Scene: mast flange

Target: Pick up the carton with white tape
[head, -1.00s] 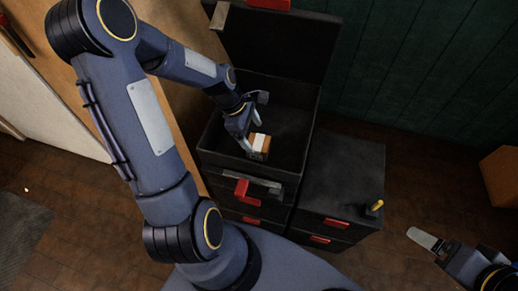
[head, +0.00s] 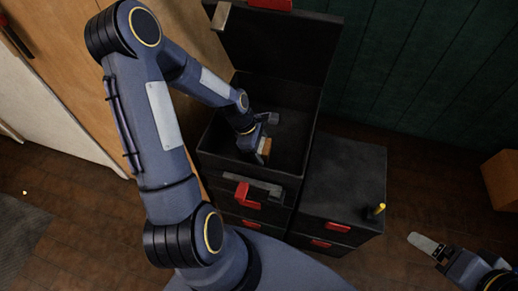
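The carton (head: 266,147) is a small orange-brown box inside the open top compartment of the black tool chest (head: 292,95). My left gripper (head: 264,131) is down in that compartment, right at the carton and covering part of it. Its fingers look spread apart, one on the far side and one close against the carton. The white tape is hidden behind the gripper now. My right gripper (head: 427,243) is at the lower right, away from the chest, and its opening cannot be made out.
The chest's raised lid (head: 275,45) stands behind the compartment, and its walls surround my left gripper. A lower black cabinet (head: 340,180) with red handles and a yellow item (head: 379,209) on top stands to the right. An orange box (head: 502,178) is at the right edge.

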